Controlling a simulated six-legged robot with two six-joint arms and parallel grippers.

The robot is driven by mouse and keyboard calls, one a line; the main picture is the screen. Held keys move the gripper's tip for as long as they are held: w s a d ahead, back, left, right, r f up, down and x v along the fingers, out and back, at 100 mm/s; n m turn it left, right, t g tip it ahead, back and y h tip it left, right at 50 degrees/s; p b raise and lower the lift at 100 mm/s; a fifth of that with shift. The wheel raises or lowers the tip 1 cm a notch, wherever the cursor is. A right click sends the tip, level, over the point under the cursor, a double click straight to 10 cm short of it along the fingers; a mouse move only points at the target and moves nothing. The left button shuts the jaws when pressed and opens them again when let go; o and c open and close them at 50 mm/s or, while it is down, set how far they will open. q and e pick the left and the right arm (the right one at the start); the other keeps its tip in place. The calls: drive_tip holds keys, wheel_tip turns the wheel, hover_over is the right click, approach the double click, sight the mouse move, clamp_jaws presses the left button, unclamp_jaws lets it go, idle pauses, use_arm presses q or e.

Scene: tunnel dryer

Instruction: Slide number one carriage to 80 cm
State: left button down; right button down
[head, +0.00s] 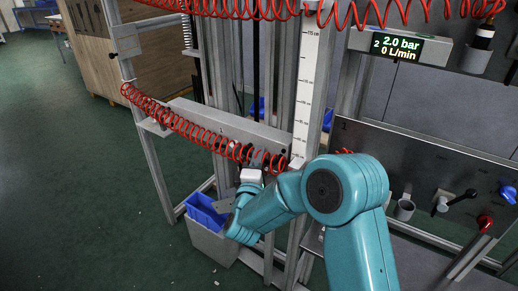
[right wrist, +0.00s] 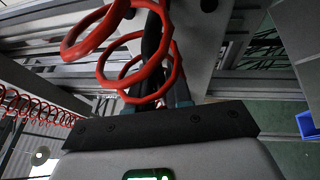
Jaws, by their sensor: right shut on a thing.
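The carriage (head: 225,122) is a long grey beam running across the vertical rails, with a red coiled hose along it. A white scale (head: 310,75) with cm marks stands upright beside its right end; the carriage end is near the scale's lower part, and the small figures are hard to read. My right gripper (head: 262,162) is at the carriage's right end, partly hidden by the hose and my arm. In the right wrist view, it is shut on a dark upright handle (right wrist: 152,40), with red hose coils (right wrist: 118,45) close around it. My left gripper is not in view.
A display (head: 398,46) reads 2.0 bar and 0 L/min. A grey panel (head: 430,165) with knobs and a lever stands at right. A grey bin (head: 212,241) with a blue crate (head: 203,212) stands below the carriage. Green floor (head: 70,180) is clear at left.

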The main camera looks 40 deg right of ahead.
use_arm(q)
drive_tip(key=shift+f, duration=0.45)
use_arm(e)
wheel_tip(320, 180, down, 2)
drive_tip(key=shift+s, duration=0.1)
drive_tip(key=c, duration=1.1)
unclamp_jaws()
drive_tip(key=shift+r, duration=0.15)
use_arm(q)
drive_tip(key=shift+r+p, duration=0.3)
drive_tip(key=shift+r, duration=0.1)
use_arm(e)
drive_tip(key=v, duration=1.6)
drive_tip(key=shift+s+a, duration=0.15)
